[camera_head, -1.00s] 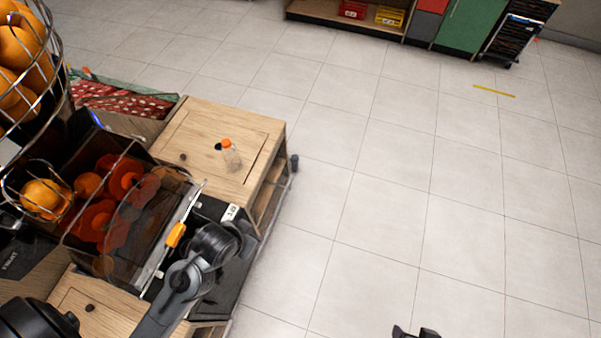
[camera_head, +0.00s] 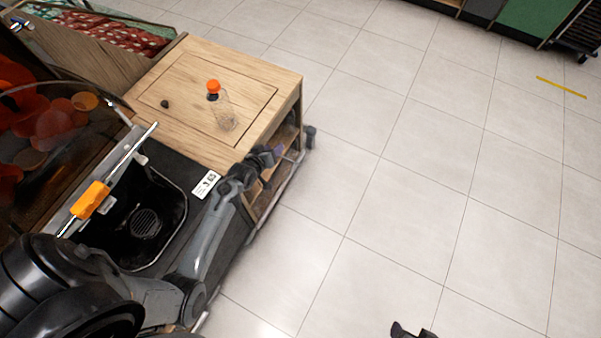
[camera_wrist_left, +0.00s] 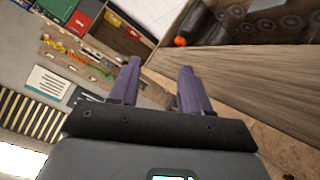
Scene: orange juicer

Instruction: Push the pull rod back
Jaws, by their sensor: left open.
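A thin metal rod with an orange grip (camera_head: 90,200), which I take for the pull rod, runs slantwise along the juicer's front at the left of the head view. My left arm reaches past the black drip tray to the stand's right side. My left gripper (camera_head: 268,155) is beside the front edge of the wooden counter, away from the orange grip. In the wrist view, its two purple fingers (camera_wrist_left: 160,68) are apart with nothing between them. A dark tip, probably my right gripper (camera_head: 412,330), shows at the bottom edge; its jaws cannot be made out.
A black drip tray (camera_head: 150,225) and a white price tag (camera_head: 206,185) are near my left arm. A metal rail (camera_head: 265,215) edges the stand.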

